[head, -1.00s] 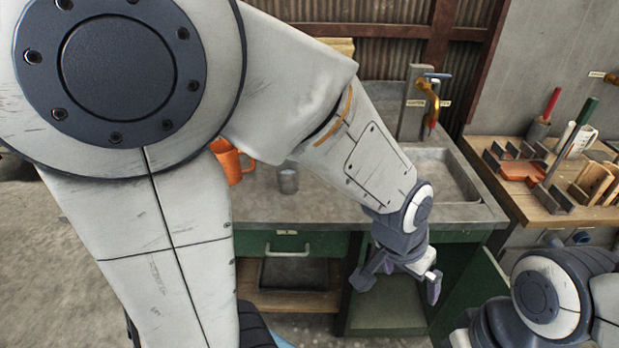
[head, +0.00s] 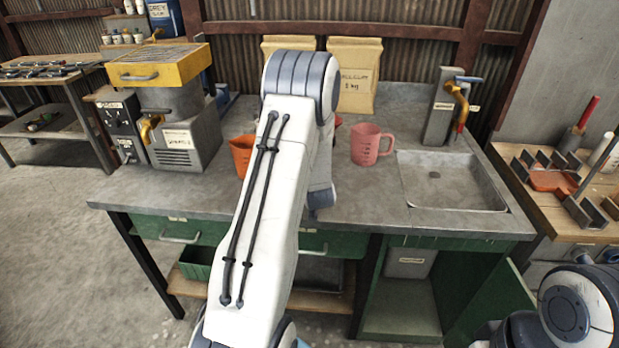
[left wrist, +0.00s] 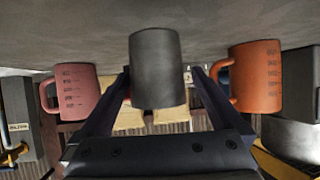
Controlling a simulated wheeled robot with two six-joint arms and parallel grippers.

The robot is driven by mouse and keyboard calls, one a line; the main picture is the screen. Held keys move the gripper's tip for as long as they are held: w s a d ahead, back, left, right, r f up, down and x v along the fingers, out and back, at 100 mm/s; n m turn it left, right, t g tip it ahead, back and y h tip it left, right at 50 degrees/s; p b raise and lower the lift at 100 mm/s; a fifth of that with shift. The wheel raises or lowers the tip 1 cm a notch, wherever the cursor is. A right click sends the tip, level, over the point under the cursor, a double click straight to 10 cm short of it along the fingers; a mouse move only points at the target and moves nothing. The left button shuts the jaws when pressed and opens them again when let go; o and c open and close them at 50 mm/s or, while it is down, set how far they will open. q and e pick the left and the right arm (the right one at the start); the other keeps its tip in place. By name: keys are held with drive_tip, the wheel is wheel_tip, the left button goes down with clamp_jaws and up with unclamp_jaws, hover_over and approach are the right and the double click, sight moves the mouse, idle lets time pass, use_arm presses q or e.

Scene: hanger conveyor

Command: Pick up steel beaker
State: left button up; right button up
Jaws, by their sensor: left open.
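The steel beaker (left wrist: 157,68) is a plain dark grey cup in the middle of the left wrist view, which shows the scene upside down. My left gripper (left wrist: 161,74) is open, with one finger on each side of the beaker in the picture. I cannot tell how deep the beaker sits between the fingers. It stands on the grey worktop (head: 350,205). In the head view my left arm hides both the beaker and the left gripper. Only part of my right arm shows at the lower right, with its gripper out of sight.
An orange mug (left wrist: 256,76) and a pink mug (left wrist: 77,92) flank the beaker; the pink mug (head: 371,145) is clear in the head view. A sink (head: 450,181) with a tap is to the right, a yellow-topped machine (head: 160,100) to the left. Paper bags (head: 354,75) stand behind.

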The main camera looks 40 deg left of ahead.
use_arm(q)
drive_tip(key=p+x, duration=0.1)
drive_tip(key=x, duration=0.4)
drive_tip(key=shift+w, duration=0.4)
drive_tip(key=shift+c, duration=0.3)
drive_tip(key=c, duration=1.4)
